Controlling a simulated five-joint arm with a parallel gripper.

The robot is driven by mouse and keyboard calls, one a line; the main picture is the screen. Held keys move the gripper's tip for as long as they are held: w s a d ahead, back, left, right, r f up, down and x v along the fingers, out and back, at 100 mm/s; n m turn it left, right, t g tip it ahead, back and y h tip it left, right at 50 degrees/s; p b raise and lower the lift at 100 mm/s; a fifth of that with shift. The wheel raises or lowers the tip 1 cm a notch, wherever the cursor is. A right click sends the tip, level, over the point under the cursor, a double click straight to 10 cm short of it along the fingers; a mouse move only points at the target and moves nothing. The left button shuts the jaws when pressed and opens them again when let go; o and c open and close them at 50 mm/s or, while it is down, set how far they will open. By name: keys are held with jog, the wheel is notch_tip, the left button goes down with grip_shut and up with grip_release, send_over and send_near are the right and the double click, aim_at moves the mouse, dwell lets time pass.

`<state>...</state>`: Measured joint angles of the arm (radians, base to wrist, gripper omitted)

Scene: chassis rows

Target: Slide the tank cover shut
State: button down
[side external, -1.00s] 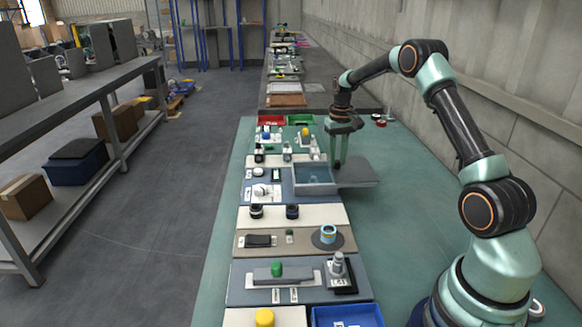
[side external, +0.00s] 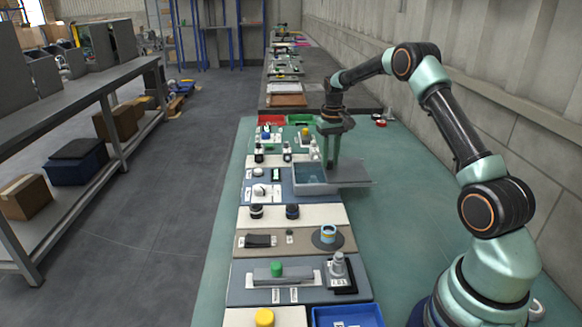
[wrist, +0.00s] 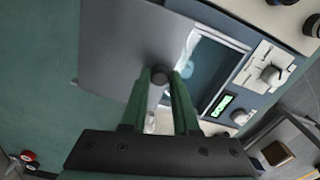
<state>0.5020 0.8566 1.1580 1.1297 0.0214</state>
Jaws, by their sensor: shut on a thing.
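The tank (side external: 308,190) is a pale blue-grey open box on the bench, with bluish contents showing inside. It also shows in the wrist view (wrist: 222,88). The flat grey cover (side external: 350,176) lies over the tank's right part and sticks out past its right side; the left part of the opening is uncovered. In the wrist view the cover (wrist: 115,45) has a dark round knob (wrist: 159,74) near its edge. My gripper (side external: 331,163) is shut on this knob, with its green fingers (wrist: 160,84) on either side of it.
A panel with a knob (wrist: 270,74) and a green display (wrist: 222,105) adjoins the tank. Other chassis modules stand in a row in front and behind, with a blue bin (side external: 347,316) nearest.

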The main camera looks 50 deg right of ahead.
jog(key=w+a, duration=0.7)
jog(key=shift+w+r, duration=0.1)
jog(key=c, duration=0.7)
grip_release()
jog(key=shift+o, duration=0.2)
jog(key=shift+d, duration=0.1)
notch_tip(320, 180, up, 12)
jog(key=shift+r, duration=0.1)
